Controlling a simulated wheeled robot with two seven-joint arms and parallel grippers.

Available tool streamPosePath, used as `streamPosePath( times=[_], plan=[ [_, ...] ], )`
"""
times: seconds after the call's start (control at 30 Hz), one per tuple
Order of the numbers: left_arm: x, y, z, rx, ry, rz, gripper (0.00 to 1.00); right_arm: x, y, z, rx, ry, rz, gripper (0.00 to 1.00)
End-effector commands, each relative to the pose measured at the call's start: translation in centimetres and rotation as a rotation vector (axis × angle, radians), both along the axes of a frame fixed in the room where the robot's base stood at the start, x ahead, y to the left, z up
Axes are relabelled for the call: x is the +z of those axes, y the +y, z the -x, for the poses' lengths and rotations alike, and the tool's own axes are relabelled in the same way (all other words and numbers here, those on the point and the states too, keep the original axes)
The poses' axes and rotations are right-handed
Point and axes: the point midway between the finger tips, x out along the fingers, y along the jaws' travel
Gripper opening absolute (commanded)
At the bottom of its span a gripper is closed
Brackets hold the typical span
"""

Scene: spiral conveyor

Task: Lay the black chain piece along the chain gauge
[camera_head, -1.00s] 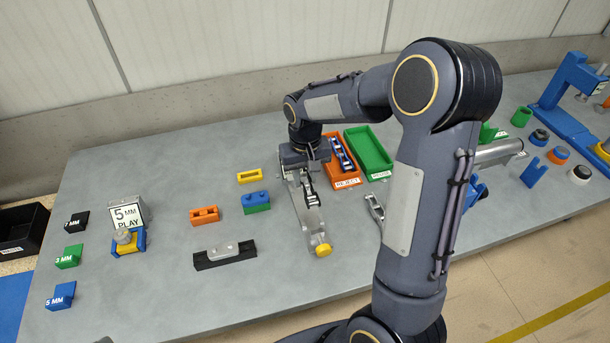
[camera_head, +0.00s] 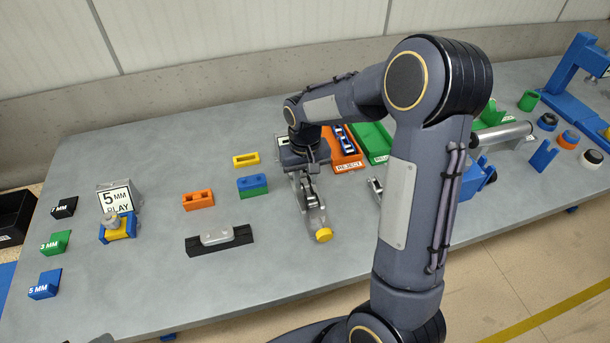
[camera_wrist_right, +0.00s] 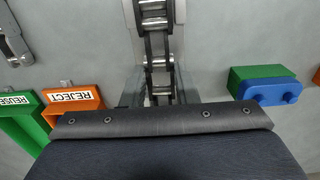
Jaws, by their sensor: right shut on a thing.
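The chain gauge (camera_head: 316,216) is a grey bar with a yellow knob (camera_head: 323,235) at its near end, lying on the table. My right gripper (camera_head: 304,180) is shut on the black chain piece, low over the gauge's far part. In the right wrist view the dark chain piece (camera_wrist_right: 156,47), with shiny rollers, runs away from the gripper between the gauge's pale sides (camera_wrist_right: 180,12). The chain looks lined up with the gauge; I cannot tell whether it touches it. The gripper's fingers (camera_wrist_right: 160,95) are partly hidden by the palm. My left gripper is out of view.
An orange REJECT tray (camera_head: 348,168) and a green tray (camera_head: 384,157) stand just right of the gripper. A blue and green block (camera_head: 253,192), an orange block (camera_head: 198,200) and a black holder with a grey piece (camera_head: 220,249) lie to the left. My arm covers the right middle.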

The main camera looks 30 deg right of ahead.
Motion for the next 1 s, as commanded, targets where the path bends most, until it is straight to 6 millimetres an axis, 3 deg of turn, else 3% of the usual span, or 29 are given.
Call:
streamPosePath(
  times=[1.0],
  plan=[
    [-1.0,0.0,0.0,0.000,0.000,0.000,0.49,-1.3,0.0,0.0,0.000,0.000,0.000,0.00]
  ],
)
